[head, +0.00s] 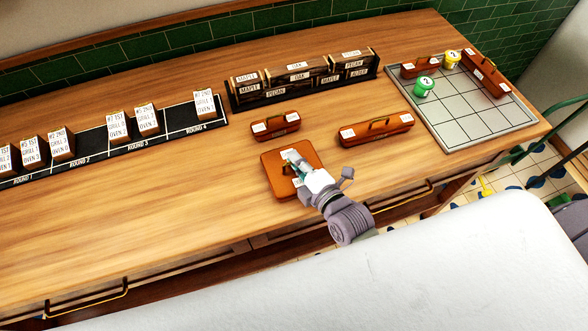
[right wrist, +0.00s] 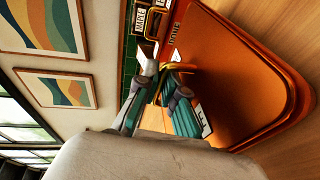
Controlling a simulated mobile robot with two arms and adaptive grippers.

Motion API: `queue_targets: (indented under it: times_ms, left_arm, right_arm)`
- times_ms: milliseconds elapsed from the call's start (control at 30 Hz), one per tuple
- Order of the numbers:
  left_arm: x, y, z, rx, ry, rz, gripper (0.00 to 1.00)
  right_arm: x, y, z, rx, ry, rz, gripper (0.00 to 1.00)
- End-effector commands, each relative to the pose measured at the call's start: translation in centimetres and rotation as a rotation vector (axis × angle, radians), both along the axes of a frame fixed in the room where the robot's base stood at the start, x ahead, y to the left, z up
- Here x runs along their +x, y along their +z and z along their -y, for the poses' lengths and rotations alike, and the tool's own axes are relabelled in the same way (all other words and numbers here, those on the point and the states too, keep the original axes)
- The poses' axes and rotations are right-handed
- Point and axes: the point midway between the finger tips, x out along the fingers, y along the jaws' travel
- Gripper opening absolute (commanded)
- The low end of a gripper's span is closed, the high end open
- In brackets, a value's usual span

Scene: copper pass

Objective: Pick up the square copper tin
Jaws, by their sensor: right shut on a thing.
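The square copper tin (head: 270,166) is at the front middle of the wooden counter. Its flat lid also fills the right side of the right wrist view (right wrist: 235,60). My right gripper (head: 296,162) comes in over the tin from the lower right and hides part of its lid and label. In the right wrist view its fingers (right wrist: 161,78) are shut around the tin's brass handle (right wrist: 184,67). I cannot tell whether the tin rests on the counter or is slightly raised. My left gripper is not in view.
A small copper tin (head: 283,125) sits behind, and a long copper tin (head: 360,134) to the right. A grey gridded tray (head: 465,130) with tins and green and yellow pots stands at the right. A wood box rack (head: 300,92) and a black round board (head: 88,158) are behind.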

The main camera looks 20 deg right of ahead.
Motion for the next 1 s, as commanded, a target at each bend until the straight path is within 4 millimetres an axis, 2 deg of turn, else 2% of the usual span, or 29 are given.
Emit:
queue_targets:
  times_ms: [367, 467, 633, 1000]
  left_arm:
    - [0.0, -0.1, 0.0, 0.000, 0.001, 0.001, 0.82]
    - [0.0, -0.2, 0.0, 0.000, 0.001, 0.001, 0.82]
    - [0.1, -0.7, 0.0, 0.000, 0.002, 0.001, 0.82]
    - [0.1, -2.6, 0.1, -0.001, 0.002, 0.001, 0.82]
  right_arm:
    - [0.1, 0.5, 0.0, 0.001, 0.000, 0.005, 0.00]
    - [0.1, 1.3, 0.0, 0.001, 0.000, 0.006, 0.00]
    - [0.1, 4.1, 0.0, 0.003, 0.000, 0.010, 0.00]
    - [3.8, 8.7, 7.0, -0.009, 0.002, 0.010, 0.00]
